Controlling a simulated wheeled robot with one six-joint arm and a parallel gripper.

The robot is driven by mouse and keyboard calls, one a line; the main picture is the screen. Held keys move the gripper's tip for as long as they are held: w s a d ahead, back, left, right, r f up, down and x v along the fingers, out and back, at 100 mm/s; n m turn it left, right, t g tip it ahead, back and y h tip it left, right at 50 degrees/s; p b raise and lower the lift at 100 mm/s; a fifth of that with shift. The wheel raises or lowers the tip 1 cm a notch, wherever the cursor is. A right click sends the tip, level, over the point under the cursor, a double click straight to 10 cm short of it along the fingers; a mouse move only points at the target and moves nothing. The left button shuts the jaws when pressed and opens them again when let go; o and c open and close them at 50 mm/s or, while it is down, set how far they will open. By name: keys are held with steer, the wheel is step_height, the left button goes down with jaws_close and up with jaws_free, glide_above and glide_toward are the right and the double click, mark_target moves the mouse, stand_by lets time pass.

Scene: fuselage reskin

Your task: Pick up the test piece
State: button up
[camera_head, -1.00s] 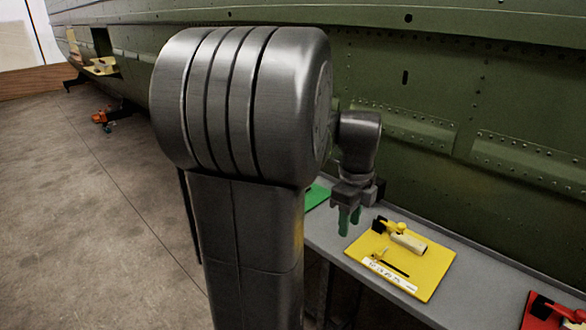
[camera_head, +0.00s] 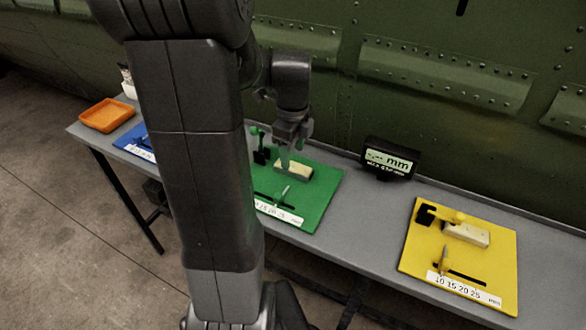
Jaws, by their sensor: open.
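My gripper (camera_head: 285,157) points down over the green board (camera_head: 318,208), its greenish fingertips close to a pale block (camera_head: 294,170) there. The block may be the test piece. I cannot tell whether the fingers are around it or still above it. The jaws look apart, and nothing is seen lifted. A similar pale block (camera_head: 466,234) lies on the yellow board (camera_head: 500,268) to the right, under a yellow clamp-like part. My arm hides part of the green board's left side.
The boards lie on a long grey bench (camera_head: 370,225) along the green fuselage (camera_head: 430,90). A black display marked mm (camera_head: 389,159) stands behind the boards. An orange tray (camera_head: 107,115), a white container (camera_head: 127,80) and a blue board (camera_head: 134,141) are at left. Bare bench separates green and yellow.

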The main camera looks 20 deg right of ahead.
mark_target(294, 166)
step_height(294, 166, down, 5)
steer(key=shift+d+r, duration=0.1)
steer(key=shift+r, duration=0.1)
steer(key=c, duration=1.1)
steer(key=shift+r, duration=0.1)
